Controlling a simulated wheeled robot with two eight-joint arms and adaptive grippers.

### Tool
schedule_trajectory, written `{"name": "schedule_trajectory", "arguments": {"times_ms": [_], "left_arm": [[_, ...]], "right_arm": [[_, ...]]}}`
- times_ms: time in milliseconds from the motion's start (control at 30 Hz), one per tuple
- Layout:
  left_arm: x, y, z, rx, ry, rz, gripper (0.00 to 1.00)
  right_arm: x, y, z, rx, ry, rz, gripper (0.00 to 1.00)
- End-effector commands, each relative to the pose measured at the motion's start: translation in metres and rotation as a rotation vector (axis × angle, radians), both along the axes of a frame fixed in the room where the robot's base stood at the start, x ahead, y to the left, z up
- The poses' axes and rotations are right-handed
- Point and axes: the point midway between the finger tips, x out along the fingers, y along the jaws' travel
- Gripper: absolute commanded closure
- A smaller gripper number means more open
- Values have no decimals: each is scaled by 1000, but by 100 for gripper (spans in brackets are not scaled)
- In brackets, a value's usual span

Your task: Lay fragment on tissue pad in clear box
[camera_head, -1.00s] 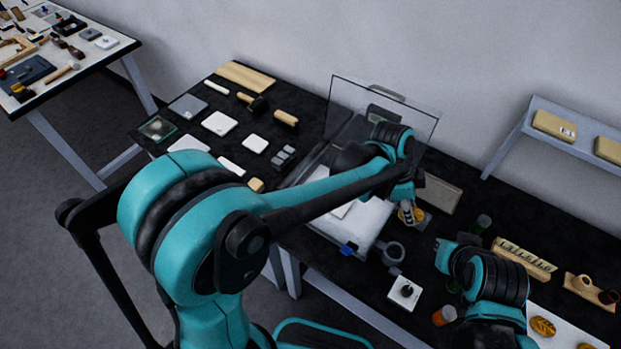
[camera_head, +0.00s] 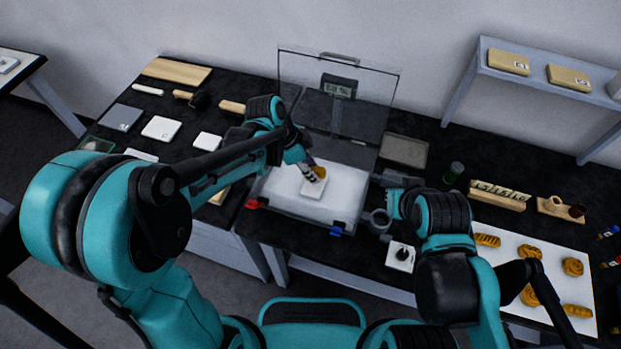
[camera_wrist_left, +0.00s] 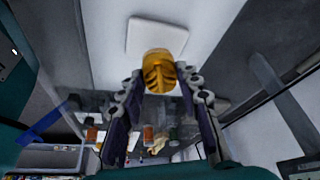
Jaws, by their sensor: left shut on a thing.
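The gold fragment (camera_head: 320,172) is at the tips of my left gripper (camera_head: 312,170), inside the open clear box (camera_head: 285,213). In the left wrist view the fragment (camera_wrist_left: 160,72) sits between the two fingertips (camera_wrist_left: 162,84), and the gripper is shut on it. The white square tissue pad (camera_head: 313,189) lies on the box's white floor, just below the fragment. The pad (camera_wrist_left: 157,36) also shows partly behind the fragment in the left wrist view. I cannot tell whether fragment and pad touch. My right arm's end (camera_head: 397,203) is right of the box; its fingers are not clear.
The box's clear lid (camera_head: 365,90) stands raised at the back. Red (camera_head: 256,204) and blue (camera_head: 336,230) clips are at its front. A grey ring-shaped thing (camera_head: 380,220) stands right of it. A white board (camera_head: 550,268) with gold ornaments lies at the right.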

Motion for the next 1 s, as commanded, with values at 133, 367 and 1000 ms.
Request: {"name": "schedule_trajectory", "arguments": {"times_ms": [133,367,1000], "left_arm": [[0,3,-10,0,0,0,86],[0,2,-42,0,0,0,86],[0,2,-44,0,1,0,46]], "right_arm": [[0,0,-4,0,0,0,100],[0,0,-19,0,0,0,100],[0,0,-19,0,0,0,100]]}}
